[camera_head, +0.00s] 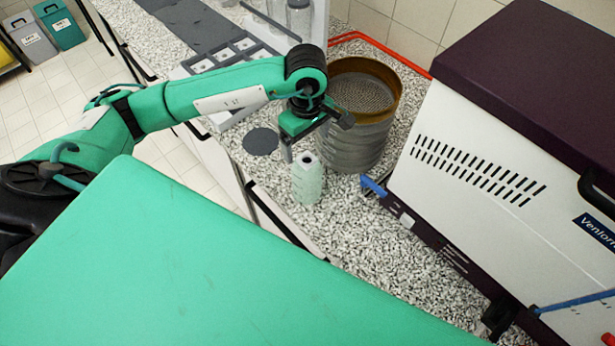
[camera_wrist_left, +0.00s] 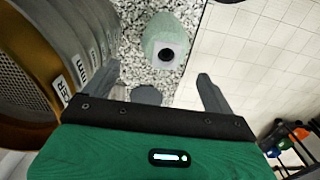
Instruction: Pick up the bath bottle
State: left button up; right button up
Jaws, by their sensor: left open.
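The bath bottle (camera_head: 307,180) is pale green and translucent with a dark round opening on top. It stands upright on the speckled counter near its front edge. My left gripper (camera_head: 318,137) is just above and behind it, apart from it. In the left wrist view the bottle (camera_wrist_left: 168,42) is beyond the two fingers of my left gripper (camera_wrist_left: 180,92), which are apart with nothing between them. My right gripper is not in view.
A stack of round sieves (camera_head: 352,140) with a brass top one stands close beside the bottle. A large white and purple machine (camera_head: 480,150) fills the right. A dark round disc (camera_head: 261,141) lies left. A grey tray (camera_head: 232,50) is at the back.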

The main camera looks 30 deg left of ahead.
aim_at(306, 160)
pick_arm(q)
jog(key=shift+s+d+f, duration=0.15)
jog(key=shift+s+f, duration=0.05)
jog(key=shift+f, duration=0.85)
jog(key=f, duration=0.3)
jog(key=shift+s+f+b, duration=0.15)
jog(key=shift+s+b, duration=0.1)
jog(key=shift+b, duration=0.05)
jog(key=shift+f, duration=0.2)
jog(key=shift+c, duration=0.7)
jog(key=c, duration=1.2)
jog(key=shift+r, duration=0.2)
jog(key=shift+c, duration=0.2)
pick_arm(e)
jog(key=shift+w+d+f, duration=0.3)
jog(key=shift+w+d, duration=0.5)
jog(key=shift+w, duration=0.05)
